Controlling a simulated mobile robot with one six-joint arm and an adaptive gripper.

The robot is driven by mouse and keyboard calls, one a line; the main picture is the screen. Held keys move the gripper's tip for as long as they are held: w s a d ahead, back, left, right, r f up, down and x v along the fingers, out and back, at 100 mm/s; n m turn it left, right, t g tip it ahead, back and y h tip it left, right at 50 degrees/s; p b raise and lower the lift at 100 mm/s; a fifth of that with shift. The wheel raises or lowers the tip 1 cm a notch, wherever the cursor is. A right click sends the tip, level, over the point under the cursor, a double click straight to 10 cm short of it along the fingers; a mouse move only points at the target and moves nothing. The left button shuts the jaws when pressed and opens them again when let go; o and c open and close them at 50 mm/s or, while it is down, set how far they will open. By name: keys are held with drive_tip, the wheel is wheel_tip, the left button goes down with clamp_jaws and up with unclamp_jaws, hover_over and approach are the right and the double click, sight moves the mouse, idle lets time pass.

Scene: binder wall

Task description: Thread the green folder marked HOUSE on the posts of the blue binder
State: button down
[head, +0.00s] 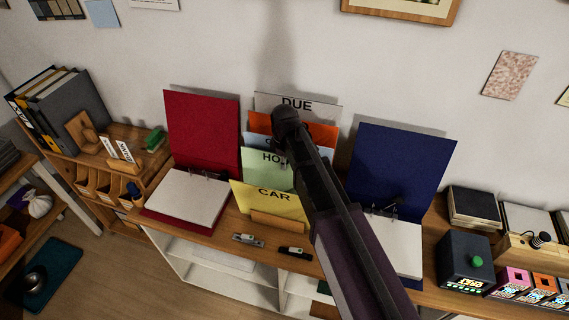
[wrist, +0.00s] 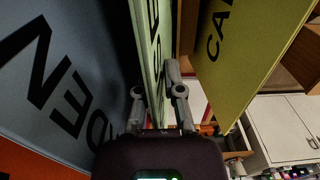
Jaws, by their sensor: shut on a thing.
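The green folder (head: 255,172) stands upright in the wooden rack, behind the yellow folder marked CAR; only "HO" of its label shows, the rest hidden by my arm. In the wrist view my gripper (wrist: 157,85) is shut on the green folder (wrist: 157,40), one finger on each side of its edge, with part of the lettering visible. The blue binder (head: 402,165) lies open to the right, its cover upright against the wall and white sheets (head: 402,250) on its base. Its posts are small, dark and partly hidden by my arm.
Orange (head: 315,132) and grey DUE (head: 297,103) folders stand behind. An open red binder (head: 203,130) is at left, a dark box (head: 465,260) at right.

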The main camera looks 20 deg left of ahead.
drive_tip(key=shift+w+r+p, duration=0.1)
drive_tip(key=shift+r+p, duration=1.1)
drive_tip(key=shift+r, duration=0.15)
drive_tip(key=shift+r, duration=0.2)
drive_tip(key=shift+r+p, duration=1.3)
drive_tip(key=shift+p, duration=0.2)
drive_tip(key=shift+r, duration=0.1)
drive_tip(key=shift+r+p, duration=1.4)
drive_tip(key=shift+p, duration=0.1)
drive_tip(key=shift+s+d, duration=0.25)
drive_tip(key=shift+s, duration=0.05)
